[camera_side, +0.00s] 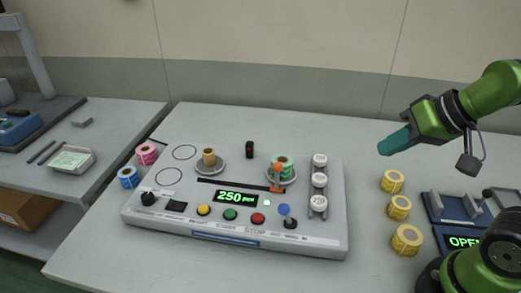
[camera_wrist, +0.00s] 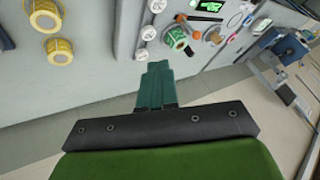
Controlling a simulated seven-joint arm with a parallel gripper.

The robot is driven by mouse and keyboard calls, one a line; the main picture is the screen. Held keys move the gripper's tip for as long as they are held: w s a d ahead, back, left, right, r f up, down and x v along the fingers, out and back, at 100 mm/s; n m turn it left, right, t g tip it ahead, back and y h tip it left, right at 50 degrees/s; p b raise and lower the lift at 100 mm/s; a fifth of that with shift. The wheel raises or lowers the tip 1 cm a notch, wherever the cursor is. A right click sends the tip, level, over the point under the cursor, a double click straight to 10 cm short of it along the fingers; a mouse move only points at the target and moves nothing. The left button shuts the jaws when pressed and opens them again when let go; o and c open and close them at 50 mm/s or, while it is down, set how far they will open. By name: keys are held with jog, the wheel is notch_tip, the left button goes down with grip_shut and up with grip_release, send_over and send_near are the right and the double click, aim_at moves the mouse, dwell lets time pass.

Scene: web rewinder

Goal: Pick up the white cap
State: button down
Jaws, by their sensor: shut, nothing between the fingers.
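Several white round pieces stand in a row on the right end of the grey rewinder panel; their tops look like caps. In the side view they are the back one (camera_side: 320,160), the middle one (camera_side: 319,180) and the front one (camera_side: 318,203). They also show in the wrist view, where one white cap (camera_wrist: 148,33) sits beyond my fingertips. I cannot tell which is the task's cap. My gripper (camera_side: 381,148), with teal fingers, is shut and empty, raised above the table to the right of the row. Its fingers (camera_wrist: 157,67) are together in the wrist view.
Several yellow rolls (camera_side: 399,207) and a blue tray (camera_side: 436,211) lie to the right. Pink (camera_side: 147,153) and blue (camera_side: 129,177) rolls lie left.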

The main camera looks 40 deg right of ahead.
jog(key=c, duration=1.8)
grip_release()
jog(key=o, duration=1.3)
jog(key=shift+f, duration=0.1)
jog(key=n+g+y, duration=0.1)
jog(key=n+g, duration=0.3)
jog(key=n, duration=0.9)
send_near(319, 201)
jog(key=x, duration=0.3)
jog(key=shift+s+d, duration=0.1)
jog(key=shift+d, duration=0.1)
jog(key=shift+x, duration=2.85)
